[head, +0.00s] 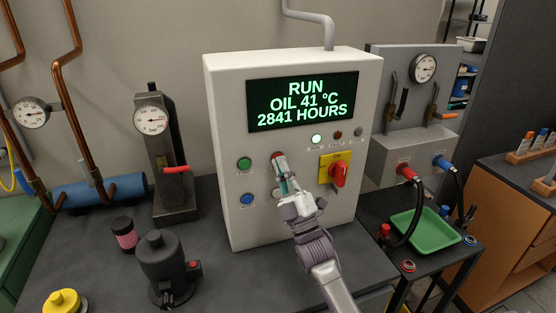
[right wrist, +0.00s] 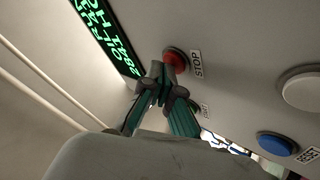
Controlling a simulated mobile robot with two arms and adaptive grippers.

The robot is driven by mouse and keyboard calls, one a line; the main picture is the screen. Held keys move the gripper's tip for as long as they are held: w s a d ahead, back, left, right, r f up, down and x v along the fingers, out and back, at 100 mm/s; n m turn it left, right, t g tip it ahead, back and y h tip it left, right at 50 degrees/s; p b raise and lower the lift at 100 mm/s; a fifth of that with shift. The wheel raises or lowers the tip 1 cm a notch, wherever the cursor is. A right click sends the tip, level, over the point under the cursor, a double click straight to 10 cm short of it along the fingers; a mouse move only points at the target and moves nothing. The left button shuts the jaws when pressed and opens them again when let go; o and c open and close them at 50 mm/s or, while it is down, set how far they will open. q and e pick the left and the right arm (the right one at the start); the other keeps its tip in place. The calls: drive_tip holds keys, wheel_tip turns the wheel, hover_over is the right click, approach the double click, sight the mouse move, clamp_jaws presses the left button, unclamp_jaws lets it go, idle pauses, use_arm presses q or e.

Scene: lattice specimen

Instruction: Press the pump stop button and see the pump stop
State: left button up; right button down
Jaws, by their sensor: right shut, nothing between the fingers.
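The white pump control box (head: 225,120) stands at the back of the bench. In the right wrist view the red stop button (right wrist: 175,59) sits beside a STOP label. My right gripper (right wrist: 161,82) is shut and empty, its fingertips close to the button's edge; I cannot tell if they touch it. My left gripper is not in view.
A green button (head: 244,164), a blue button (head: 247,199) and a red rotary switch on a yellow plate (head: 336,171) share the panel. One indicator lamp (head: 316,139) glows. A gauge stand (head: 165,150) is left; a green tray (head: 425,232) is right.

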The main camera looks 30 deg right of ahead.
drive_tip(key=shift+w, duration=0.15)
idle(0.4)
drive_tip(key=shift+s+a, duration=0.15)
drive_tip(key=shift+s, duration=0.65)
drive_tip(key=shift+s, duration=0.1)
drive_tip(key=shift+s+a+p, duration=0.2)
drive_tip(key=shift+s+p, duration=0.15)
drive_tip(key=shift+s, duration=0.45)
drive_tip(key=shift+s+a+p, duration=0.2)
drive_tip(key=shift+s+p, duration=0.1)
drive_tip(key=shift+s, duration=0.45)
drive_tip(key=shift+s+a+p, duration=0.2)
drive_tip(key=shift+s+p, duration=0.15)
drive_tip(key=shift+s, duration=0.45)
